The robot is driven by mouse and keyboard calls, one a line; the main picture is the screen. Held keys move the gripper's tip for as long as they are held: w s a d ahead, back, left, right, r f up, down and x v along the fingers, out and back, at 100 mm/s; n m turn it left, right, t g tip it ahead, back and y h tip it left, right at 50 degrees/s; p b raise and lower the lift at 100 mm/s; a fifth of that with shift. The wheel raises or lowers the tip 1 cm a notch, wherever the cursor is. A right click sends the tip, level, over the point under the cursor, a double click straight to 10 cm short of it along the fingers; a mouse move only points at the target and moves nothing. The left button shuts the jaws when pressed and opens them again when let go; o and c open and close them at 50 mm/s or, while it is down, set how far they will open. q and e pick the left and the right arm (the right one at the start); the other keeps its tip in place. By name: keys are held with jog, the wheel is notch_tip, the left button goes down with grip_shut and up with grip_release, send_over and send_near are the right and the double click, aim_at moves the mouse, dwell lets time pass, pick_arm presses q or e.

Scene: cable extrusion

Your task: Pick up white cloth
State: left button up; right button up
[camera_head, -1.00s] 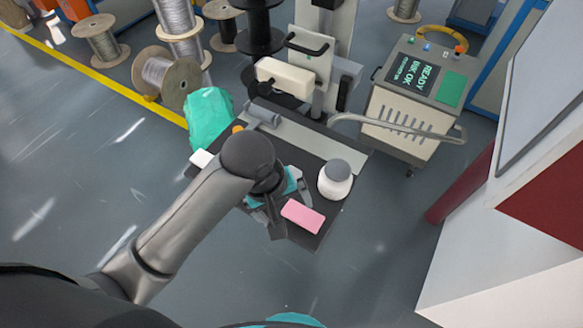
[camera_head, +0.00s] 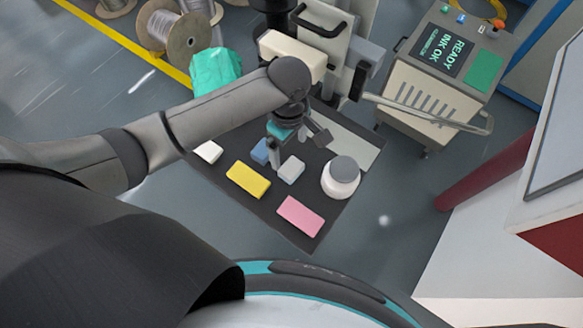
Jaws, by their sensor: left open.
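Two pale folded pieces lie on the dark mat (camera_head: 215,172). A white cloth (camera_head: 208,151) is near the mat's left edge. A whitish-grey piece with bluish sides (camera_head: 291,169) is near the middle, just below my left gripper (camera_head: 298,152). My left gripper points down over the mat with its fingers apart and nothing visible between them. One finger is close to a blue piece (camera_head: 261,151) and the whitish-grey one; I cannot tell if it touches either. My left arm crosses above the mat from the left. My right gripper is not in view.
A yellow block (camera_head: 248,179) and a pink block (camera_head: 300,215) lie on the mat's near part. A white jar with a grey lid (camera_head: 341,177) stands at its right. A teal bag (camera_head: 215,70) is behind my arm. A machine cart (camera_head: 440,75) stands at upper right.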

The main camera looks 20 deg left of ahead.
aim_at(291, 168)
pick_arm(q)
jog(key=shift+f, duration=1.25)
jog(key=shift+s+d+f, duration=0.1)
jog(key=shift+f, duration=0.25)
jog(key=f, duration=0.2)
jog(key=f+b, duration=0.1)
jog(key=f, duration=0.1)
jog(key=shift+s+d+f, duration=0.15)
jog(key=shift+s+d, duration=0.05)
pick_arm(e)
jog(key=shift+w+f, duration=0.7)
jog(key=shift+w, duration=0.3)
pick_arm(q)
jog(key=c, duration=1.4)
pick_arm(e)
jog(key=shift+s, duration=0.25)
